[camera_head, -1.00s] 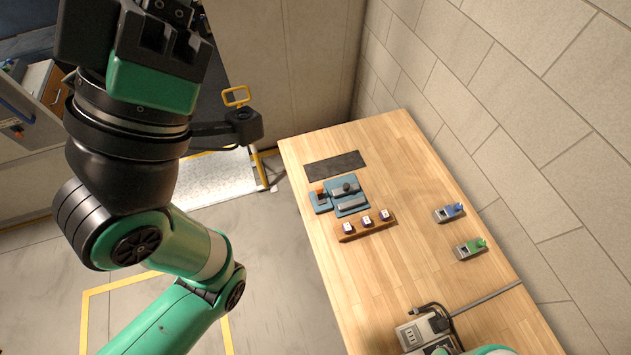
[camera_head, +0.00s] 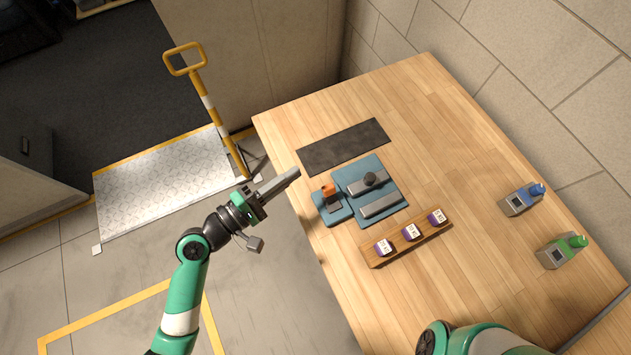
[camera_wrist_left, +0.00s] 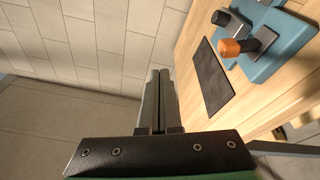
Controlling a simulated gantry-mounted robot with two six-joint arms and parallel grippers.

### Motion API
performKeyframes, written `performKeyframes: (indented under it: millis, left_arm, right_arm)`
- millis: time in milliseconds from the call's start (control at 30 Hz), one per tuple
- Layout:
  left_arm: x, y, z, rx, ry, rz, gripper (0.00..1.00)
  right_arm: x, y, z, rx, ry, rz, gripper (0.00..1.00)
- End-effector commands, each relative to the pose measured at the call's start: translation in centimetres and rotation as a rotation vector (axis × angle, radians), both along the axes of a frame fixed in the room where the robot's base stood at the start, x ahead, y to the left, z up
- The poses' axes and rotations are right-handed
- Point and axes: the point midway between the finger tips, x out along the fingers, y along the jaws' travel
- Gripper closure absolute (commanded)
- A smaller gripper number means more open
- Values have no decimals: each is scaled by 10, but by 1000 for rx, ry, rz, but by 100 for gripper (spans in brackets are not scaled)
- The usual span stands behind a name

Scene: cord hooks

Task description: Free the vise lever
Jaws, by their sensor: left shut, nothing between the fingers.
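A blue vise-like fixture (camera_head: 378,214) lies on the wooden table, with grey bars and a dark round knob (camera_head: 370,179) on it. A smaller blue block at its left carries an orange-capped part (camera_head: 328,191), perhaps the lever. In the left wrist view the orange cap (camera_wrist_left: 236,47) sits on a grey piece at upper right, beside a black cylinder (camera_wrist_left: 221,18). My left gripper (camera_head: 294,173) is shut and empty, its fingers pointing towards the table just left of the fixture, apart from it; they also show in the wrist view (camera_wrist_left: 159,73). My right gripper is out of view.
A dark mat (camera_head: 343,147) lies behind the fixture. A wooden rack (camera_head: 403,246) with three labelled purple-and-white blocks stands in front. Blue-topped (camera_head: 520,201) and green-topped (camera_head: 562,251) devices stand at right. My right arm shows at bottom. The table middle is clear.

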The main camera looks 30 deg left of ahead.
Motion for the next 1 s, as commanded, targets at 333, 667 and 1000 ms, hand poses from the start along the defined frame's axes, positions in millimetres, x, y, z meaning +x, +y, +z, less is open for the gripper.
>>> performKeyframes:
  millis: [333, 667, 1000]
  left_arm:
    - [-32, 17, -115, -35, 118, 71, 100]
    - [-31, 17, -112, -34, 117, 71, 100]
    - [9, 3, -118, -32, 114, 66, 100]
  right_arm:
    - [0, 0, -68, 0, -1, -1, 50]
    - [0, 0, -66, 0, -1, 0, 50]
    - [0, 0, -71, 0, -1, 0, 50]
